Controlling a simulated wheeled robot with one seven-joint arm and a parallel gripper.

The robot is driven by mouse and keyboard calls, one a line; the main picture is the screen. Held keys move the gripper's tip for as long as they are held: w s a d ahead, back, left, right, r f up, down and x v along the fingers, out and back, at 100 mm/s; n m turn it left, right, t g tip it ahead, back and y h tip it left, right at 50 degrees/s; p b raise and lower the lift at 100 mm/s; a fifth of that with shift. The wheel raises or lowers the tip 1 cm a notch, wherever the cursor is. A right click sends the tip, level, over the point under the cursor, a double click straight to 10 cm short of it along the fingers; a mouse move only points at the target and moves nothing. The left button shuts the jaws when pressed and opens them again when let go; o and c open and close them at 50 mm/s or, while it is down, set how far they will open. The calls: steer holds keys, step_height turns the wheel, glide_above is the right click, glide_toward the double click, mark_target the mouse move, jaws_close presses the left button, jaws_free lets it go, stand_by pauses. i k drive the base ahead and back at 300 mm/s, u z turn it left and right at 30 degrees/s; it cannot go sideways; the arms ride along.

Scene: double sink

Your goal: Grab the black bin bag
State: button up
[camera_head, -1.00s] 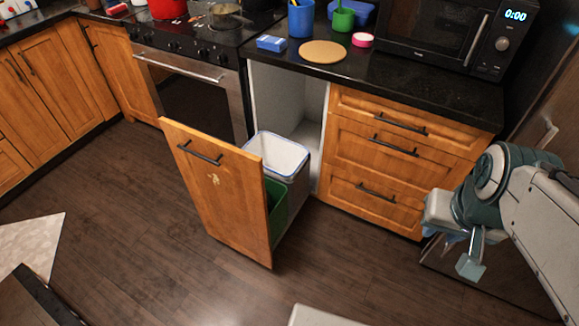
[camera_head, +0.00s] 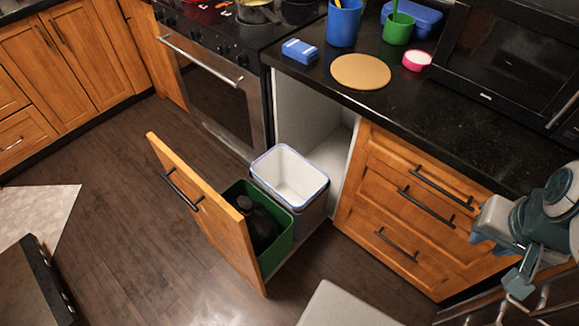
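A black bin bag (camera_head: 264,226) sits low inside the green bin (camera_head: 286,241) of the pulled-out cabinet unit. It is dark and bunched, with a knot-like upper part. The wooden front panel (camera_head: 215,225) stands to its left and hides part of the bin. My gripper (camera_head: 498,263) is at the right edge, above the floor in front of the drawers, well to the right of the bag and apart from it. Its fingers look spread, with nothing visible between them.
A white-lined bin (camera_head: 290,176) stands behind the green one. Drawers with dark handles (camera_head: 405,210) lie between my gripper and the bins. A pale surface (camera_head: 345,308) shows at the bottom centre. The counter holds a round board (camera_head: 361,71) and cups.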

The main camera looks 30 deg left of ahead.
mark_target(262, 229)
steer(key=u, duration=0.05)
steer(key=i, duration=0.2)
steer(key=u, duration=2.15)
steer(key=i, duration=0.5)
steer(key=u, duration=0.6)
steer(key=k, duration=0.45)
steer(key=z, duration=0.5)
steer(key=i, duration=0.5)
